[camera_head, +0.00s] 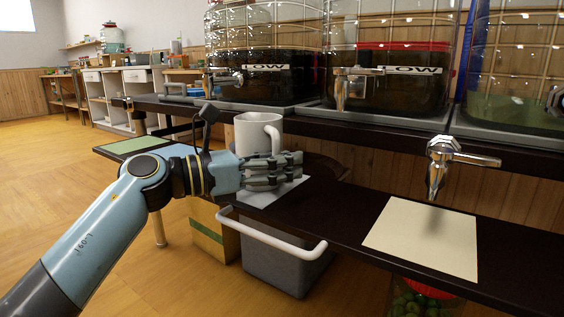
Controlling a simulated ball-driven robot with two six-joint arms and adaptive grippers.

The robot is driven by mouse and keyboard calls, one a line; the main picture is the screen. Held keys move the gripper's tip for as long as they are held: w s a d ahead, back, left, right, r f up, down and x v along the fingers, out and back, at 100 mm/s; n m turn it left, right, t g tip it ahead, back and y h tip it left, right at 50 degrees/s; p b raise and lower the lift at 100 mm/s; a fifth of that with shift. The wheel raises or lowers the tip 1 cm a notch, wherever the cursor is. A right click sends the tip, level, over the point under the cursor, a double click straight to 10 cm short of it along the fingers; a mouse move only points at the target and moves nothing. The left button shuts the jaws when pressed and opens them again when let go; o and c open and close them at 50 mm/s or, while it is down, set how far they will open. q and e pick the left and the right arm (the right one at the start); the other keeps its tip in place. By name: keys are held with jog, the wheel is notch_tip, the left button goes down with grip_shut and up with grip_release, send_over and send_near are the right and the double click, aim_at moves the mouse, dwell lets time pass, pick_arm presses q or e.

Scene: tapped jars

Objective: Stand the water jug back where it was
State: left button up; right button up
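The white jug (251,133) with a looped handle on its right side stands upright at the middle of the dark lower shelf, below the left jar. My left gripper (298,168) reaches in from the left, and its dark fingers point right across the front of the jug's lower part. The fingers hide the jug's base and the lower end of its handle. I cannot tell whether they touch the jug or how far apart they are. A pale grey mat (262,199) shows below the gripper. My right gripper is out of view.
Large jars with taps (357,82) stand on the upper shelf, two with "LOW" labels. A metal tap (440,160) hangs above a cream mat (425,238) at right. A green mat (133,145) lies at left. A grey bin (268,262) stands below.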

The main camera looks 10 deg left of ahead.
pick_arm(q)
jog(key=v, duration=0.8)
dwell(1.4)
jog(key=v, duration=0.7)
jog(key=shift+s+a, duration=0.15)
jog(key=shift+a, duration=0.05)
jog(key=shift+r, duration=0.1)
dwell(0.5)
